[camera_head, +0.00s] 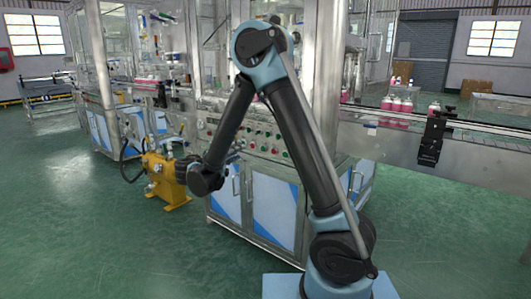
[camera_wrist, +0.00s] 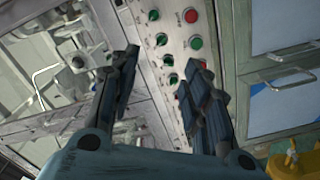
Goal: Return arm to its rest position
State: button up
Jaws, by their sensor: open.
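My arm (camera_head: 300,140) is bent in an upside-down V in the head view, with the elbow high and the forearm hanging down to the left. My gripper shows in the wrist view (camera_wrist: 160,98) with its two dark fingers apart and nothing between them. In the head view the gripper end is small and partly hidden by the wrist. A control panel (camera_wrist: 165,50) with green and red buttons and black knobs lies beyond the fingertips. The fingers look apart from the panel, but the exact distance is unclear.
A machine cabinet (camera_head: 272,209) with blue-and-white doors stands close behind my arm. A yellow machine (camera_head: 165,180) stands on the floor near my wrist. A conveyor (camera_head: 470,128) with pink bottles (camera_head: 398,105) runs at the right. The green floor (camera_head: 70,220) at left is clear.

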jog(key=d+r+g, duration=0.1)
jog(key=d+g, duration=0.4)
jog(key=d, duration=1.1)
jog(key=s+d+f+m+g+y, duration=0.1)
jog(key=s+d+g+y, duration=0.2)
jog(key=s+d, duration=0.7)
jog(key=s+d+f+m+g+y, duration=0.1)
jog(key=s+d+f+g+y, duration=0.3)
jog(key=s+d, duration=0.5)
jog(key=s+a+f+m+y, duration=0.1)
jog(key=s+f+y, duration=0.1)
jog(key=s, duration=0.4)
jog(key=s+a+f+m+y, duration=0.1)
jog(key=s+a+f+y, duration=0.1)
jog(key=s+f, duration=0.2)
jog(key=shift+s+a+f, duration=0.25)
jog(key=shift+s, duration=0.95)
